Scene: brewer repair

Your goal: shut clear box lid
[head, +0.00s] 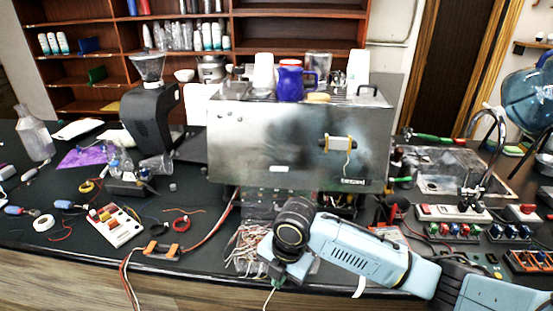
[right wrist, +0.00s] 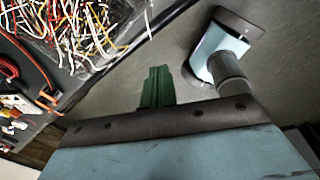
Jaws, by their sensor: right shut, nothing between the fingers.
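The clear box (head: 243,266) sits at the front edge of the black counter, full of tangled red, white and yellow wires. Its clear lid (head: 264,204) appears raised at the back of the box, under the steel machine. The box also shows at the top left of the right wrist view (right wrist: 128,48). My right gripper (head: 274,284) is just right of the box, near the counter's front edge. Its green fingers (right wrist: 157,84) are together and empty, apart from the box. The right wrist hides the box's right side in the head view. My left gripper is not in view.
The steel machine (head: 270,140) stands behind the box. An orange-and-black clamp (head: 162,249), a red-and-white switch panel (head: 115,224) and loose cables lie to the left. Power strips (head: 453,213) and switch blocks lie to the right.

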